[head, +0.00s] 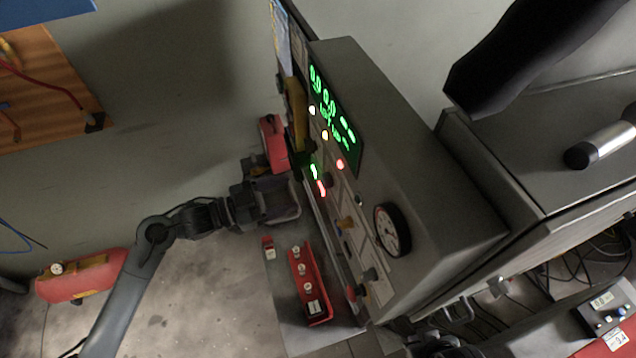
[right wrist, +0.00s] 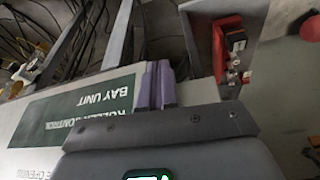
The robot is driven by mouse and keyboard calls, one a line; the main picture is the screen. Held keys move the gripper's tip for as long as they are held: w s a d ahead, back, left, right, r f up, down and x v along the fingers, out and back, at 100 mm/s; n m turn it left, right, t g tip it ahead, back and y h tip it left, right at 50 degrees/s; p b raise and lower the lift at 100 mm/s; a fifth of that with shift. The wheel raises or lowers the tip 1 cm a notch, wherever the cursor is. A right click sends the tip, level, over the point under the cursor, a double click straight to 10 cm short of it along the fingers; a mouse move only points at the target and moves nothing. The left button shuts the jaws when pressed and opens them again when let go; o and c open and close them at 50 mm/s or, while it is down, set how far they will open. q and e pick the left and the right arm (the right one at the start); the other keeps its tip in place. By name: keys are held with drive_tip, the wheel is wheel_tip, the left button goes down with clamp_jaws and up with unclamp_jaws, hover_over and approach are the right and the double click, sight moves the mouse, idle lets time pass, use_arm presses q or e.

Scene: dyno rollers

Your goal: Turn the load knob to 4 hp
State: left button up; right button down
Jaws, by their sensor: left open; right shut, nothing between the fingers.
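The grey control console (head: 425,170) stands in the middle of the head view, its panel facing left. The labels are too small to tell which is the load knob. My left gripper (head: 294,182) is open beside the panel's left side, near the dark knob; I cannot tell whether it touches anything. My right gripper (right wrist: 158,85) is shut and empty in the right wrist view, in front of a green-labelled white surface.
A green lit display (head: 333,112) tops the panel. A red tray (head: 310,285) with small parts sits on a grey shelf below the panel. A grey cabinet (head: 560,150) stands to the right. A red tank (head: 85,277) lies on the floor at left.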

sight(323, 181)
use_arm(q)
drive_tip(key=p+x, duration=0.1)
drive_tip(key=x, duration=0.6)
drive_tip(key=shift+w+d, duration=0.1)
drive_tip(key=shift+d, duration=0.2)
drive_tip(key=shift+w+d, duration=0.2)
drive_tip(key=shift+d, duration=0.3)
drive_tip(key=c, duration=1)
